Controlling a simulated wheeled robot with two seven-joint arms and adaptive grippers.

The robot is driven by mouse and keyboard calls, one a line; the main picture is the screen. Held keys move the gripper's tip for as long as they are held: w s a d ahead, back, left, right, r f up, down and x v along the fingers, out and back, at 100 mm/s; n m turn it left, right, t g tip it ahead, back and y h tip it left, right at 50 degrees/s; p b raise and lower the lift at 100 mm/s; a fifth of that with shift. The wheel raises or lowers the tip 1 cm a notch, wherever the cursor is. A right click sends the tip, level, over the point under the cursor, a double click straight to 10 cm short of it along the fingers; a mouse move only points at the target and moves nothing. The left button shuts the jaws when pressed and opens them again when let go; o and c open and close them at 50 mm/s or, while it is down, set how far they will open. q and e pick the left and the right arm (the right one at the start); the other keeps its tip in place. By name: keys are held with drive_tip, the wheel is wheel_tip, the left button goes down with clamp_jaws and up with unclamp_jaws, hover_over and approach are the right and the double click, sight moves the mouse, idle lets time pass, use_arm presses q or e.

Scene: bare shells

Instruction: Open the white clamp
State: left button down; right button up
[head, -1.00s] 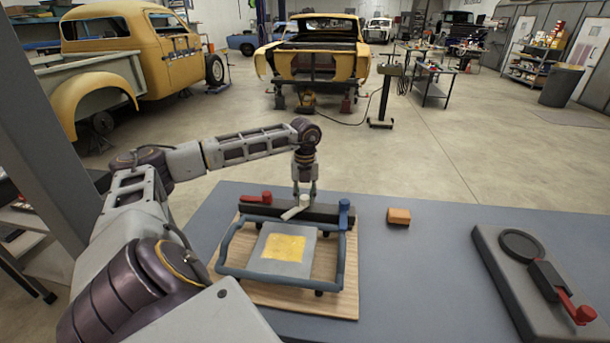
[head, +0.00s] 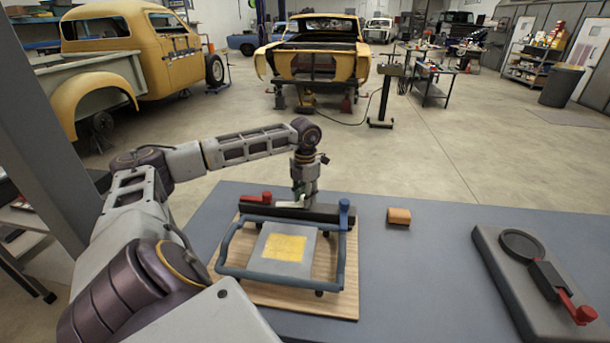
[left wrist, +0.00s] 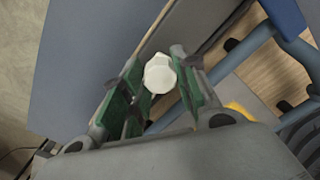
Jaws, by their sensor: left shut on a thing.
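The white clamp (head: 288,204) sits on the dark bar at the back of a blue-framed fixture (head: 222,262), between a red clamp (head: 266,198) and a blue clamp (head: 344,208). My left gripper (head: 303,200) points down at the white clamp and is shut on it. In the left wrist view, the white clamp's round top (left wrist: 160,73) shows between the green-padded fingers (left wrist: 160,90). The gripper hides part of the clamp in the head view. A grey plate with a yellow patch (head: 284,247) lies inside the frame. My right gripper is not in view.
The fixture rests on a wooden board (head: 338,303) on the grey-blue table (head: 415,290). An orange block (head: 399,216) lies right of it. A grey base with a red-handled clamp (head: 540,290) lies at far right.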

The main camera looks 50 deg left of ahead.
use_arm(q)
drive_tip(key=shift+m, duration=1)
drive_tip(key=c, duration=1.5)
unclamp_jaws()
drive_tip(key=o, duration=0.4)
drive_tip(key=shift+o, duration=0.2)
drive_tip(key=shift+r, duration=0.75)
wheel_tip(320, 180, up, 10)
drive_tip(key=shift+r, duration=0.25)
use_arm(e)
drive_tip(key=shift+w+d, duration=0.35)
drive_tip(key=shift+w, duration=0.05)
